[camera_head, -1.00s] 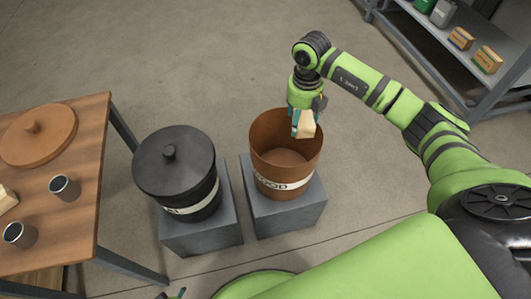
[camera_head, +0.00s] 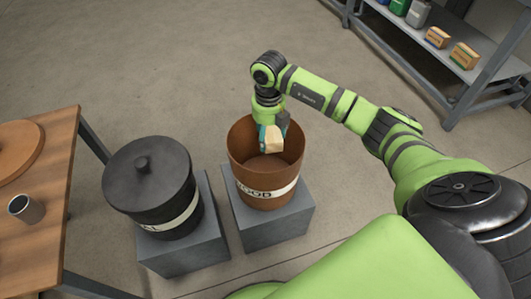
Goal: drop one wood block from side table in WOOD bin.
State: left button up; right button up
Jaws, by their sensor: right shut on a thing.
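The WOOD bin (camera_head: 265,187) is brown and open-topped, with a white label, and stands on a grey block. My right gripper (camera_head: 271,138) is shut on a pale wood block (camera_head: 274,134). In the picture the block shows over the bin's mouth, near its far inner wall; its exact height against the rim is hard to tell. The side table (camera_head: 45,235) is at the left edge, partly out of view. My left gripper is not in view.
A black lidded bin (camera_head: 150,180) stands on a grey block just left of the WOOD bin. A brown lid (camera_head: 15,150) and a metal cup (camera_head: 25,208) are on the side table. A shelf (camera_head: 450,60) with several containers stands at the top right. Floor behind the bins is clear.

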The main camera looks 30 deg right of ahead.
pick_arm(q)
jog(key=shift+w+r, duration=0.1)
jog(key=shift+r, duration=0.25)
pick_arm(e)
jog(key=shift+f, duration=0.2)
jog(key=o, duration=1.2)
jog(key=shift+o, duration=0.2)
jog(key=shift+r, duration=0.1)
notch_tip(320, 180, up, 12)
